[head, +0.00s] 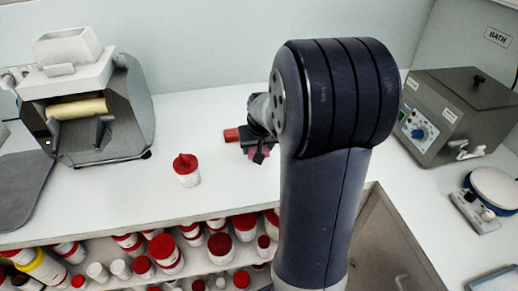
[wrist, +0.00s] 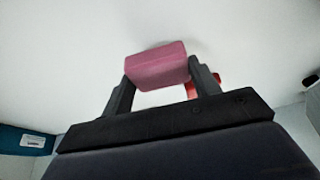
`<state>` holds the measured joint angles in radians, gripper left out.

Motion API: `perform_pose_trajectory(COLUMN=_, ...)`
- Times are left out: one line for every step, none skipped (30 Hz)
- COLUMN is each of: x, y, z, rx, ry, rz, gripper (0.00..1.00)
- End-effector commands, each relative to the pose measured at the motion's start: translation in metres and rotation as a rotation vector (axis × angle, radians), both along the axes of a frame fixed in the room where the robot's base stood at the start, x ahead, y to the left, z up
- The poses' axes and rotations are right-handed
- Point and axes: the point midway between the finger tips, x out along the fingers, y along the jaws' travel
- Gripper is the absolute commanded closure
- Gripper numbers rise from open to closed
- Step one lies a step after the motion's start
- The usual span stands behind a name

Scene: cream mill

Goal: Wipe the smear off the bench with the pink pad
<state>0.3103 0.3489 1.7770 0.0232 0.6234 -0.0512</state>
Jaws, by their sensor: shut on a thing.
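The pink pad (wrist: 157,66) is held between the two fingers of my gripper (wrist: 160,80) in the wrist view. In the head view, a small part of the pink pad (head: 262,154) shows below my gripper (head: 259,152), at the bench top (head: 222,160). My arm hides much of that area. I cannot tell whether the pad touches the bench. No smear can be made out in either view; part of the bench is hidden behind my arm.
A red object (head: 232,135) lies just left of my gripper. A white jar with a red lid (head: 187,171) stands near the bench's front edge. A roller mill (head: 88,100) stands at the left, and a bath unit (head: 455,112) at the right. Several jars fill the shelf below.

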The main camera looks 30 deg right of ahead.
Motion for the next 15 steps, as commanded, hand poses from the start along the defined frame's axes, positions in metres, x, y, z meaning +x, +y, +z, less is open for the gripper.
perform_pose_trajectory(x=0.001, y=0.000, z=0.009, rx=-0.001, ry=-0.001, rz=0.001, gripper=0.63)
perform_pose_trajectory(x=0.001, y=0.001, z=0.011, rx=0.000, ry=0.000, rz=0.001, gripper=0.63)
perform_pose_trajectory(x=0.001, y=0.001, z=0.015, rx=0.000, ry=0.000, rz=0.001, gripper=0.63)
perform_pose_trajectory(x=0.002, y=0.001, z=0.018, rx=-0.001, ry=0.000, rz=0.002, gripper=0.63)
perform_pose_trajectory(x=0.002, y=0.001, z=0.021, rx=0.000, ry=0.000, rz=0.002, gripper=0.63)
perform_pose_trajectory(x=0.002, y=0.001, z=0.024, rx=0.000, ry=0.000, rz=0.002, gripper=0.63)
perform_pose_trajectory(x=0.002, y=0.002, z=0.027, rx=0.000, ry=-0.001, rz=0.002, gripper=0.63)
perform_pose_trajectory(x=0.003, y=0.002, z=0.030, rx=0.000, ry=-0.001, rz=0.002, gripper=0.63)
perform_pose_trajectory(x=0.003, y=0.002, z=0.033, rx=0.000, ry=-0.001, rz=0.003, gripper=0.63)
perform_pose_trajectory(x=0.003, y=0.002, z=0.036, rx=0.000, ry=-0.001, rz=0.003, gripper=0.63)
perform_pose_trajectory(x=0.003, y=0.002, z=0.039, rx=0.000, ry=-0.001, rz=0.003, gripper=0.63)
perform_pose_trajectory(x=0.004, y=0.002, z=0.042, rx=0.000, ry=-0.001, rz=0.003, gripper=0.63)
perform_pose_trajectory(x=0.004, y=0.003, z=0.045, rx=0.000, ry=-0.001, rz=0.003, gripper=0.63)
perform_pose_trajectory(x=0.004, y=0.003, z=0.047, rx=-0.001, ry=-0.001, rz=0.004, gripper=0.63)
perform_pose_trajectory(x=0.004, y=0.003, z=0.050, rx=-0.001, ry=-0.001, rz=0.004, gripper=0.63)
